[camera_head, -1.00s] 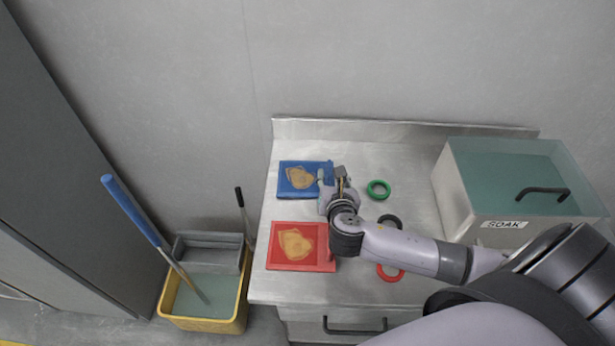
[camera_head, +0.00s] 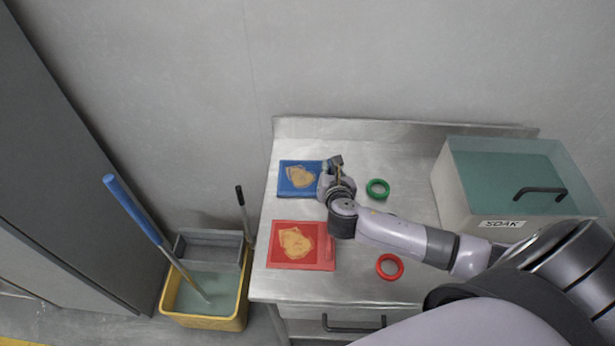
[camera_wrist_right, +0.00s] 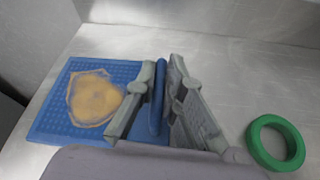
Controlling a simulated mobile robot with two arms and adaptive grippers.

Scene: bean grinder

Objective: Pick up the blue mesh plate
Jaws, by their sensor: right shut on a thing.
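The blue mesh plate (camera_head: 285,187) lies on the steel counter at the back left, with a tan patch (camera_head: 302,176) on it. In the right wrist view the blue mesh plate (camera_wrist_right: 58,117) is at the left, and a raised blue bar at its right side (camera_wrist_right: 158,98) stands between my fingers. My right gripper (camera_head: 334,163) is at the plate's right edge and shut on this bar; it also shows in the right wrist view (camera_wrist_right: 162,75). The plate appears to rest on the counter. My left gripper is not in view.
A red plate (camera_head: 325,262) with a tan patch lies in front of the blue one. A green ring (camera_head: 377,197) and a red ring (camera_head: 399,267) lie to the right. A box marked SOAK (camera_head: 463,210) stands at the right. A yellow mop bucket (camera_head: 213,322) stands left of the counter.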

